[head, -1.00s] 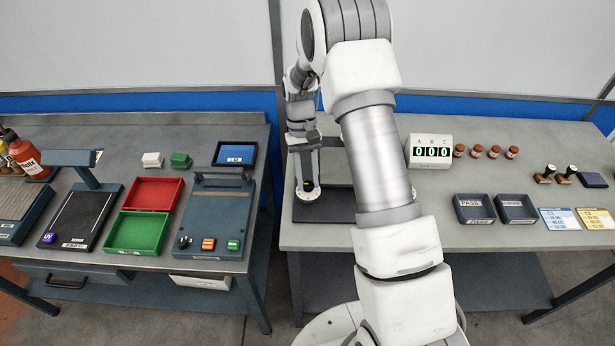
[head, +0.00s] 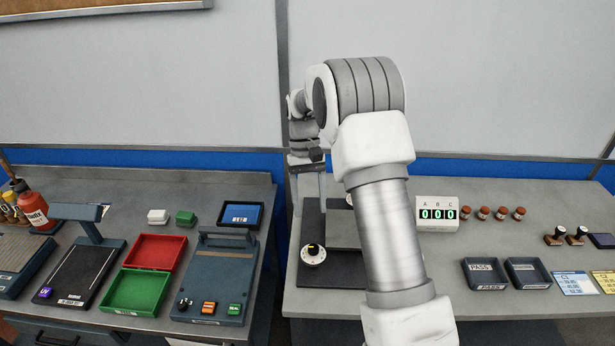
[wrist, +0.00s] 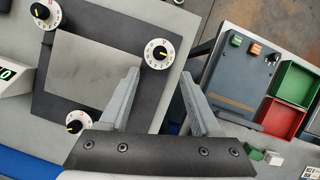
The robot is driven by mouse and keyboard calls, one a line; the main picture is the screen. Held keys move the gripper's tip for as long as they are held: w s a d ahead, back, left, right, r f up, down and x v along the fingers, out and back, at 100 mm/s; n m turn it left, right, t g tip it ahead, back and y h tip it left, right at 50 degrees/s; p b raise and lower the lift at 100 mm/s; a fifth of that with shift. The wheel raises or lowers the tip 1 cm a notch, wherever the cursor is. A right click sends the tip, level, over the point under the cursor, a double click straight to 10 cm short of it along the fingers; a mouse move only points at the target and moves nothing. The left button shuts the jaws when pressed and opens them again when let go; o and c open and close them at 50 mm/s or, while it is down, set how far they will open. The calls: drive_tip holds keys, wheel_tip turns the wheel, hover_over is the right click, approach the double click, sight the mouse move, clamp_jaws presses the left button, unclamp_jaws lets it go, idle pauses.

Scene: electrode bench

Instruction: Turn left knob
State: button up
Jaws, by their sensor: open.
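The left knob (head: 313,254), black with a yellow mark on a white round dial, sits at the front left of a dark panel. It also shows in the wrist view (wrist: 158,53), just beyond the fingertips. My gripper (head: 309,205) is open and empty, pointing down above and behind the knob, apart from it. In the wrist view my gripper (wrist: 160,74) has its two fingers spread. Two similar knobs show in the wrist view, one near the bottom (wrist: 78,122) and one at the top left (wrist: 43,12). My arm hides much of the panel in the head view.
The panel has a grey plate (wrist: 95,70) between the knobs. A counter box (head: 437,213) reading 000 stands right of my arm. On the left bench are a red tray (head: 156,252), a green tray (head: 136,291) and a blue-grey device (head: 217,285).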

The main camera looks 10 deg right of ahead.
drive_tip(key=v, duration=0.7)
drive_tip(key=shift+r, duration=0.15)
drive_tip(key=shift+w, duration=0.1)
drive_tip(key=s+r+t, duration=0.5)
drive_tip(key=s+r, duration=0.8)
drive_tip(key=r, duration=0.1)
drive_tip(key=s+f+t, duration=0.2)
drive_tip(key=s+t, duration=0.3)
drive_tip(key=s, duration=1.1)
drive_tip(key=shift+s, duration=0.35)
drive_tip(key=shift+f, duration=0.15)
